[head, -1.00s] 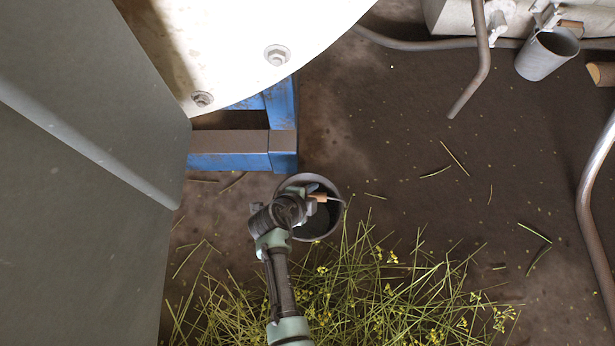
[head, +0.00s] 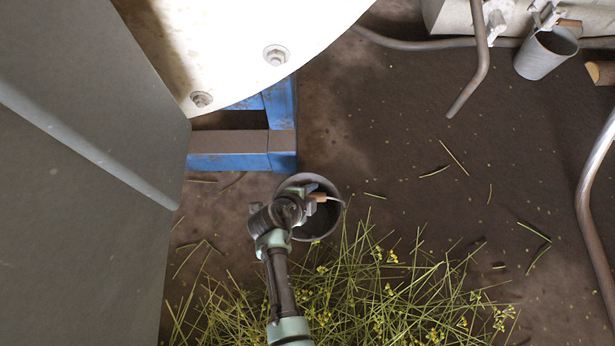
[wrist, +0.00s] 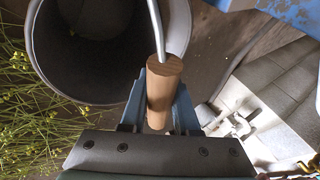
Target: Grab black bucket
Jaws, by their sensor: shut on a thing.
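The black bucket (head: 326,231) is on or close above the floor in the head view, beside the cut herbs; whether it touches the floor I cannot tell. In the wrist view its dark open mouth (wrist: 84,88) fills the upper left and looks empty apart from tiny specks. Its wire handle carries a wooden grip (wrist: 161,88). My gripper (wrist: 158,108) is shut on that wooden grip, with a blue-grey finger on each side. In the head view my gripper (head: 312,198) is over the bucket and hides part of its rim.
A heap of cut stalks with yellow flowers (head: 370,300) lies below the bucket. A blue steel frame (head: 230,161) under a large white vessel (head: 250,30) stands close above left. A grey bucket (head: 545,55) is at top right, near bent pipes (head: 590,200). Floor to the right is mostly clear.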

